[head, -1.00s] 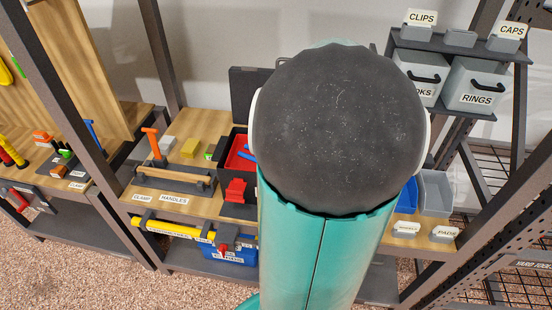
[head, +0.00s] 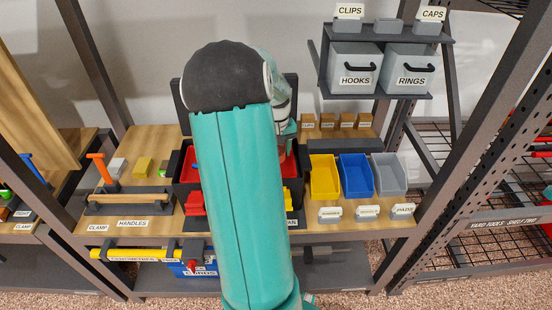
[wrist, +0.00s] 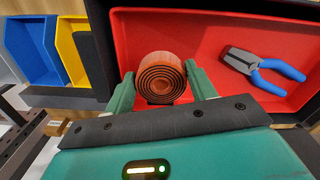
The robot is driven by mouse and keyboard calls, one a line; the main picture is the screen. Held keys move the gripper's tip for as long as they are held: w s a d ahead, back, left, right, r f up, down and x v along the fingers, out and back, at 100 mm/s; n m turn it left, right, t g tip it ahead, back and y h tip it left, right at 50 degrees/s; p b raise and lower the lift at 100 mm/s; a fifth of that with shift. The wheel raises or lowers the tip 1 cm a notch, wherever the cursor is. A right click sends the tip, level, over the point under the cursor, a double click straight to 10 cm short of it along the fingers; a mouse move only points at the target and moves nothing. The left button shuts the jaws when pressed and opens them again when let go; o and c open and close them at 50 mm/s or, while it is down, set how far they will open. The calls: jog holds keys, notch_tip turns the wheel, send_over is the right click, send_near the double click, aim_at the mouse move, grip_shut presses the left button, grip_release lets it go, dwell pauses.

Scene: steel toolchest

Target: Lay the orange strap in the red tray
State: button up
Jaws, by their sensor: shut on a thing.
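The orange strap (wrist: 160,78) is a rolled coil in the wrist view, with its spiral end facing the camera. My gripper (wrist: 162,84) is shut on it, one green finger on each side. The red tray (wrist: 222,38) lies behind and below the coil, and the strap is over its near left part. I cannot tell whether the strap touches the tray floor. Pliers with blue handles (wrist: 262,72) lie in the tray to the right of the strap. In the head view my arm hides most of the red tray (head: 189,163) and the gripper.
Yellow (head: 323,177), blue (head: 356,175) and grey bins (head: 388,174) stand right of the tray. The handle rack (head: 130,201) is to its left. The tray sits in a dark box with raised walls. HOOKS (head: 354,68) and RINGS boxes (head: 408,70) hang above right.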

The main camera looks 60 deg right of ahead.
jog(key=shift+w+d+f, duration=0.3)
jog(key=shift+d+f, duration=0.1)
jog(key=shift+f, duration=0.15)
jog(key=shift+d+f, duration=0.2)
jog(key=shift+f, duration=1.55)
jog(key=shift+f, duration=0.15)
jog(key=o, duration=1.1)
notch_tip(320, 180, up, 12)
jog(key=shift+r, duration=0.2)
jog(key=shift+w, duration=0.1)
